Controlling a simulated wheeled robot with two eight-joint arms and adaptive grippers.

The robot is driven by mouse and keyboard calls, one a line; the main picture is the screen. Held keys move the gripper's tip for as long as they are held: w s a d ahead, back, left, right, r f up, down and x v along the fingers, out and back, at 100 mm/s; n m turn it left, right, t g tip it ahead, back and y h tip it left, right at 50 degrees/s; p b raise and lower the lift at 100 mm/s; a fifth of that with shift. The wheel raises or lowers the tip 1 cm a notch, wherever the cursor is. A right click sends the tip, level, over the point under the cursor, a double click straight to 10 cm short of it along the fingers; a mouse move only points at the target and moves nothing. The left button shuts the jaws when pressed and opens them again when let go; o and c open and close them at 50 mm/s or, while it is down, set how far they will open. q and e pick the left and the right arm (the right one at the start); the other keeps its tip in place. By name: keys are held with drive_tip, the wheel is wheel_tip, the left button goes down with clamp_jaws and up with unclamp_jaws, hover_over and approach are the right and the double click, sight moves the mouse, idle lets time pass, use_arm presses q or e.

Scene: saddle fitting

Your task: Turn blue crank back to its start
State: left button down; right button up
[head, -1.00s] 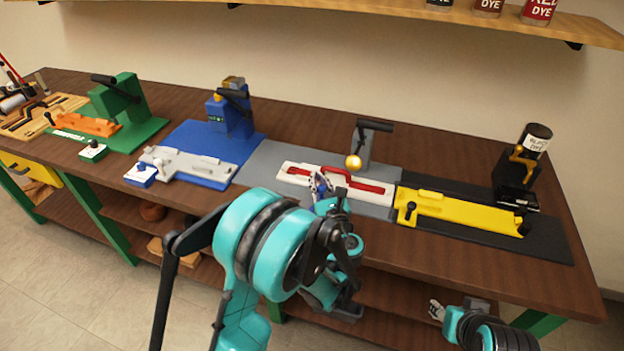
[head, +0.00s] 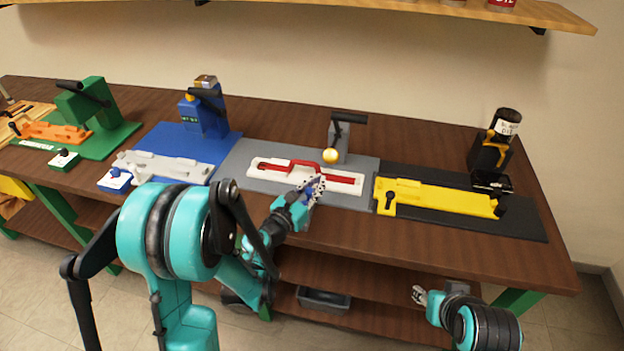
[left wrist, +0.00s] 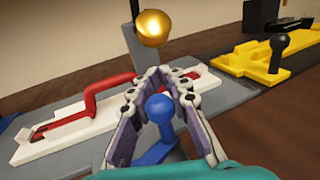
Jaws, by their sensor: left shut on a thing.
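The blue crank (left wrist: 160,110) shows in the left wrist view as a blue handle with a round knob, rising from a blue base at the front of the grey board. My left gripper (left wrist: 162,82) has its fingers around the handle, one on each side, and is shut on it. In the head view the left gripper (head: 315,188) is at the front edge of the grey board, and its fingers mostly hide the crank. My right gripper (head: 419,295) hangs low in front of the bench, far from the crank; its finger opening is too small to tell.
Behind the crank is a white fixture (head: 262,172) with a red handle (head: 301,165). A gold ball (head: 330,155) on a grey post (head: 341,137) stands behind that. The yellow fixture (head: 425,196) is to the right, the blue station (head: 205,115) to the left.

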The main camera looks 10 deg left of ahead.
use_arm(q)
drive_tip(key=m+g+h, duration=0.1)
drive_tip(key=s+m+g+h, duration=0.1)
drive_tip(key=h, duration=0.1)
drive_tip(key=s+d+m+h, duration=0.1)
drive_tip(key=shift+m+g+h, duration=0.3)
drive_tip(key=shift+g+h, duration=0.1)
drive_tip(key=s+m+g+h, duration=0.1)
drive_tip(key=g, duration=0.1)
drive_tip(key=s+d+m+g+h, duration=0.1)
drive_tip(key=m+g+h, duration=0.1)
drive_tip(key=shift+m+h, duration=0.3)
drive_tip(key=s+m+g+h, duration=0.1)
drive_tip(key=g, duration=0.1)
drive_tip(key=s+m+g+h, duration=0.1)
drive_tip(key=m+g, duration=0.1)
drive_tip(key=g, duration=0.1)
drive_tip(key=shift+s+m, duration=0.15)
drive_tip(key=shift+m, duration=0.15)
drive_tip(key=shift+s+a+m+g+h, duration=0.15)
drive_tip(key=shift+s+m+g, duration=0.3)
drive_tip(key=shift+g, duration=0.4)
drive_tip(key=shift+s+a+m+g+h, duration=0.1)
drive_tip(key=shift+s+m+g, duration=0.1)
drive_tip(key=shift+m+g, duration=0.55)
drive_tip(key=shift+s+a+m+g+h, duration=0.15)
drive_tip(key=shift+s+m+g, duration=0.2)
drive_tip(key=shift+g, duration=0.65)
drive_tip(key=shift+d, duration=0.1)
